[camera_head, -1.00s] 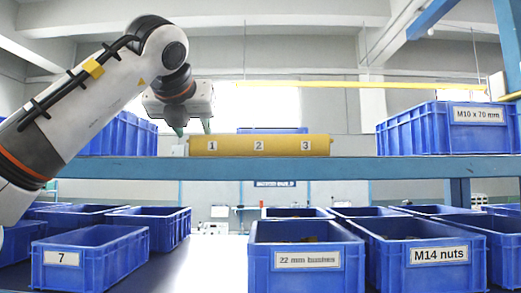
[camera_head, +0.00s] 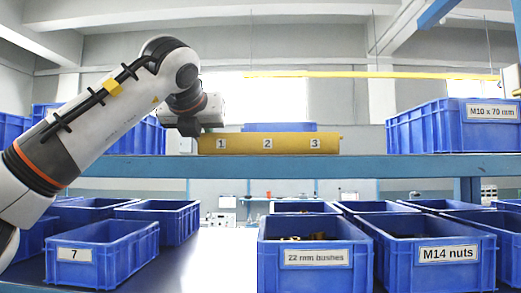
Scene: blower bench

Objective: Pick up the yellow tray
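The yellow tray (camera_head: 270,144) rests on the blue upper shelf, its front marked 1, 2 and 3. My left arm comes in from the left, and its gripper (camera_head: 189,127) is at the tray's left end. The fingers are small and dark, pointing down. They look at or very near the tray's left edge, but I cannot tell whether they touch it or how far apart they are. My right gripper is not in view.
The blue shelf beam (camera_head: 300,167) runs across the view. A blue bin labelled M10 x 70 mm (camera_head: 455,126) stands on it at the right. Below are bins labelled 7 (camera_head: 100,255), 22 mm bushes (camera_head: 315,258) and M14 nuts (camera_head: 435,255). The shelf between tray and right bin is clear.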

